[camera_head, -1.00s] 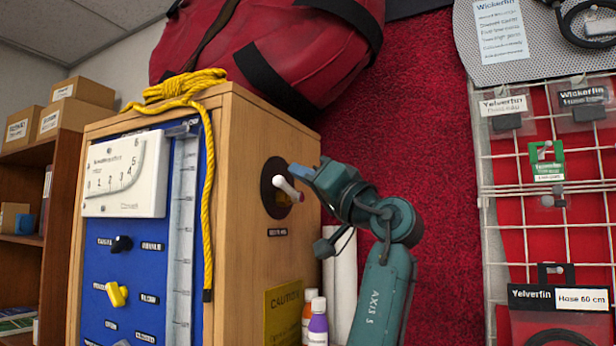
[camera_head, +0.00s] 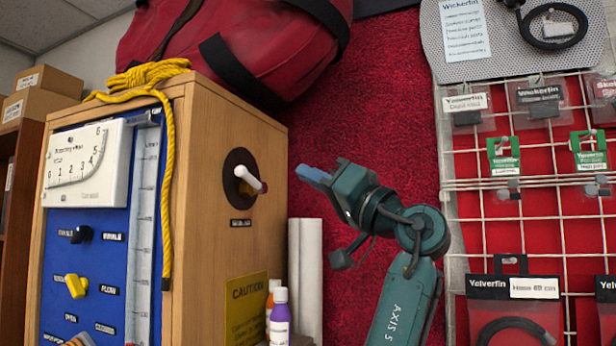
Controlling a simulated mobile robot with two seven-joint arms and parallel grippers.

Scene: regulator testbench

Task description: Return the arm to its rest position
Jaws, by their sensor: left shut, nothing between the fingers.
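My left arm, dark teal, rises from the bottom of the head view. Its left gripper (camera_head: 314,176) has pale blue fingertips that point left and are shut with nothing between them. The fingertips are apart from the white lever with a red end (camera_head: 250,179), to the lever's right. The lever sits on a round dark plate on the side of the wooden cabinet (camera_head: 205,150) and slants down to the right. My right gripper is not in view.
A red bag (camera_head: 240,50) and a coiled yellow rope (camera_head: 150,73) lie on top of the cabinet. Bottles (camera_head: 280,318) and a white roll (camera_head: 306,270) stand beside it. A wire rack (camera_head: 560,220) with hanging packs is at right. Red carpet-like backing lies between.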

